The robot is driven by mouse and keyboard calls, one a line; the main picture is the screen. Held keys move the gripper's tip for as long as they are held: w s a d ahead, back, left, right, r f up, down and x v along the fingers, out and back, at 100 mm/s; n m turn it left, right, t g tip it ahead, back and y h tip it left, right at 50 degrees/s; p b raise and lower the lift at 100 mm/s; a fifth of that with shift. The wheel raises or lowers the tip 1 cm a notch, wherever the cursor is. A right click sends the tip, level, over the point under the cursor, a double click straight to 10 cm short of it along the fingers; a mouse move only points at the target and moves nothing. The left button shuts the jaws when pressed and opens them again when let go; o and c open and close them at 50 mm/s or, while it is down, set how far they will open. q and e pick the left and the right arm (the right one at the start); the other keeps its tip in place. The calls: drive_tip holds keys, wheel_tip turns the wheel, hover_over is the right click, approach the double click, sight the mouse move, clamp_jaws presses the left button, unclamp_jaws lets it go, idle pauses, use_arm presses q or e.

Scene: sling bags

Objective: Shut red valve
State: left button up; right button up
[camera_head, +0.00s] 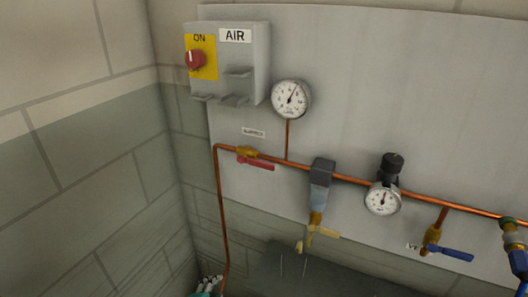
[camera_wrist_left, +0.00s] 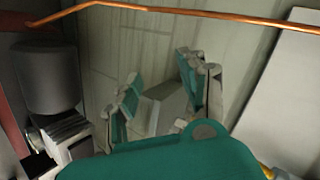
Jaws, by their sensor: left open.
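The red valve (camera_head: 256,162) is a red lever on a brass body, on the copper pipe just right of its upper left bend. The lever lies roughly along the pipe, pointing right. My left gripper (camera_head: 208,284) only just shows at the bottom edge of the head view, well below the valve and near the vertical pipe. In the left wrist view its two teal and grey fingers (camera_wrist_left: 158,82) are spread with nothing between them. The red lever cannot be made out in the wrist view. My right gripper is not in view.
The copper pipe (camera_head: 345,178) runs across a grey panel; it also crosses the top of the wrist view (camera_wrist_left: 200,14). Gauges (camera_head: 291,99) (camera_head: 382,199), a filter (camera_head: 321,183), a yellow lever (camera_head: 325,232) and a blue lever (camera_head: 450,253) stick out. A switch box (camera_head: 258,65) hangs above.

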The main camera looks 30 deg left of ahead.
use_arm(q)
drive_tip(key=d+r+m+t+h+p, duration=0.1)
drive_tip(key=d+r+m+t, duration=0.25)
drive_tip(key=r, duration=1.45)
drive_tip(key=d+r+m+t+h+p, duration=0.1)
drive_tip(key=d+r+m+t+p, duration=0.2)
drive_tip(key=r, duration=1.4)
use_arm(e)
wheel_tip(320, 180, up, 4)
drive_tip(key=b, duration=0.1)
use_arm(q)
drive_tip(key=b, duration=0.9)
approach(263, 166)
drive_tip(key=w+p, duration=0.3)
drive_tip(key=w, duration=0.7)
drive_tip(key=shift+w+a, duration=0.1)
drive_tip(key=shift+a, duration=0.05)
drive_tip(key=shift+w+f, duration=0.15)
drive_tip(key=shift+w, duration=0.25)
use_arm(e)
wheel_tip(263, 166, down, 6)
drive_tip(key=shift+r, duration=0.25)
